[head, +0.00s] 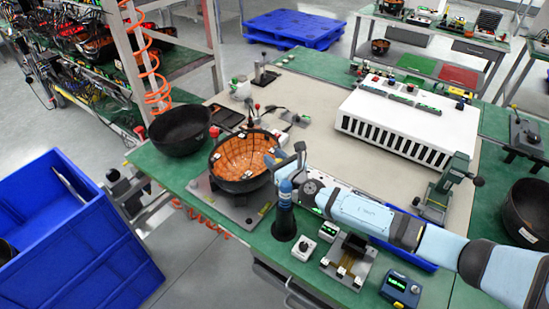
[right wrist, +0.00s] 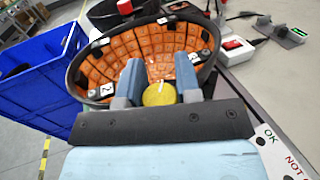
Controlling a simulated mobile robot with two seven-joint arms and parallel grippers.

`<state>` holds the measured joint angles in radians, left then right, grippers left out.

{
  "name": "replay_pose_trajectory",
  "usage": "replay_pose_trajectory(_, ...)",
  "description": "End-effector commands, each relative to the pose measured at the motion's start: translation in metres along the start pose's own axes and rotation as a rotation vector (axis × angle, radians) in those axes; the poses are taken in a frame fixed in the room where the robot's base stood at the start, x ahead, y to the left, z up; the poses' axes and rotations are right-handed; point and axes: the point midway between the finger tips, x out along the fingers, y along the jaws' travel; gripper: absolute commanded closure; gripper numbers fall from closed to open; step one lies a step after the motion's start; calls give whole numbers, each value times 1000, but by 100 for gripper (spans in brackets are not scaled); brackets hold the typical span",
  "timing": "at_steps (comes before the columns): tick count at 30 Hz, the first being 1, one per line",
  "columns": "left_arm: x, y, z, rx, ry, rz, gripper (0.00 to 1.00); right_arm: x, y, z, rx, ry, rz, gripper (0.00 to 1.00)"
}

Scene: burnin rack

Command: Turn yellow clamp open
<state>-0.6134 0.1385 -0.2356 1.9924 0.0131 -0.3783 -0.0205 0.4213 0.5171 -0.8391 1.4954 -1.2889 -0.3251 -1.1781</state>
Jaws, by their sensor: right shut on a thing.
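My right gripper (head: 286,163) is at the right rim of a dark bowl (head: 239,184) lined with orange tiles. In the right wrist view its two blue-grey fingers (right wrist: 160,85) are closed on the round yellow clamp (right wrist: 159,94), one on each side of it. The clamp sits at the near rim of the bowl (right wrist: 78,72) in that view; its lower part is hidden by the gripper body. In the head view the gripper hides the clamp. The bowl rests on a grey plate (head: 238,209) on the bench. My left gripper is not seen.
An empty black bowl (head: 180,132) stands left of the tiled bowl. A dark-based blue bottle-like tool (head: 285,210) stands close below my right gripper. A white slotted unit (head: 398,125) is on the mat to the right. A blue bin (head: 75,235) is at lower left.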

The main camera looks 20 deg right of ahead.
Motion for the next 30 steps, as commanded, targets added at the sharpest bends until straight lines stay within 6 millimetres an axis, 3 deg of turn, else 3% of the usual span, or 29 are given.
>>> replay_pose_trajectory(1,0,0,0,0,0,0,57,0,0,0,0,-1,0,93)
replay_pose_trajectory(2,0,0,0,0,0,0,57,0,0,0,0,-1,0,62)
replay_pose_trajectory(4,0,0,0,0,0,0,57,0,0,0,0,-1,1,46)
replay_pose_trajectory(5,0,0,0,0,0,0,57,0,0,0,0,0,1,43)
replay_pose_trajectory(13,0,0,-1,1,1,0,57,-1,0,0,0,0,1,43)
replay_pose_trajectory(17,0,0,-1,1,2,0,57,-12,-1,-1,0,2,1,43)
replay_pose_trajectory(30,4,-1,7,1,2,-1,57,-106,0,-2,0,2,1,43)
